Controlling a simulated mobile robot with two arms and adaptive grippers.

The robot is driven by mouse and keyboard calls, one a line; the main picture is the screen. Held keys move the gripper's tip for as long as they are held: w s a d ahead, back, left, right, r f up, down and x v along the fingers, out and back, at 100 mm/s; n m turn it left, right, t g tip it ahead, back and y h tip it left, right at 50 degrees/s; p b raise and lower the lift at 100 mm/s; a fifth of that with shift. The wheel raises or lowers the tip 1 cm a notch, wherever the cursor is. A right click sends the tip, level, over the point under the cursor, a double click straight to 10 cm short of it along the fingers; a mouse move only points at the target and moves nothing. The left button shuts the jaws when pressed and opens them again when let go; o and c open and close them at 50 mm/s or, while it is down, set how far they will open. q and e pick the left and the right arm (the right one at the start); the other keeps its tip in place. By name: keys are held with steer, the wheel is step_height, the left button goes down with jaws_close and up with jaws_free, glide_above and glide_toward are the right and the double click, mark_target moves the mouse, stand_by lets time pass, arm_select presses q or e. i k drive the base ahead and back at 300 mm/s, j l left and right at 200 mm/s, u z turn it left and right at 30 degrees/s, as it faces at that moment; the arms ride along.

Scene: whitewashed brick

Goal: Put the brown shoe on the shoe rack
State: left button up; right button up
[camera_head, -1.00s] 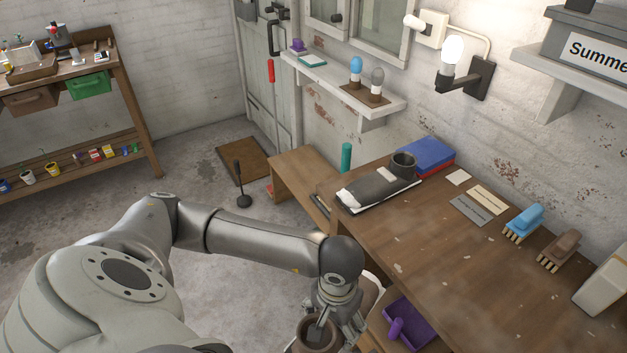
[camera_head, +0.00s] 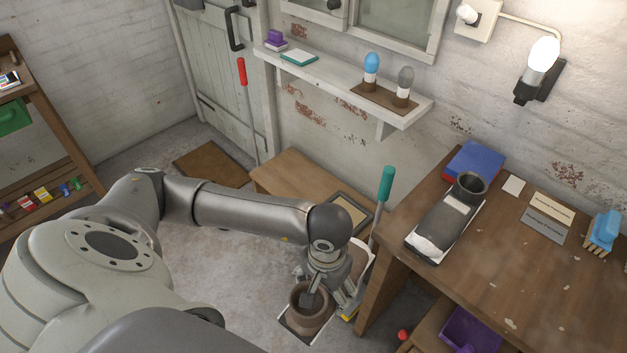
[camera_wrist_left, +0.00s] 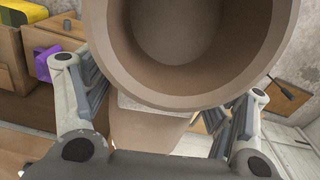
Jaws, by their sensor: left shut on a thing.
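My left gripper (camera_head: 322,290) is shut on the brown shoe (camera_head: 308,318), holding it by the side of its round opening. In the head view the shoe hangs low over the floor, left of the workbench. In the left wrist view the shoe's wide brown opening (camera_wrist_left: 185,85) fills the upper middle, with the fingers (camera_wrist_left: 165,110) on either side of it. A low wooden bench (camera_head: 300,180) by the wall, beyond the arm, may be the shoe rack; I cannot tell for sure. My right gripper is not in view.
A dark grey shoe (camera_head: 438,225) lies on the workbench (camera_head: 500,270), beside a blue box (camera_head: 473,160). A teal-handled tool (camera_head: 386,190) stands between low bench and workbench. A framed panel (camera_head: 348,212) is at the low bench's right end. A brown mat (camera_head: 210,167) lies by the door.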

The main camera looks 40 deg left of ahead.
mark_target(319, 196)
steer(key=j+z, duration=0.25)
steer(key=j, duration=0.8)
steer(key=j+z, duration=0.3)
steer(key=j, duration=0.8)
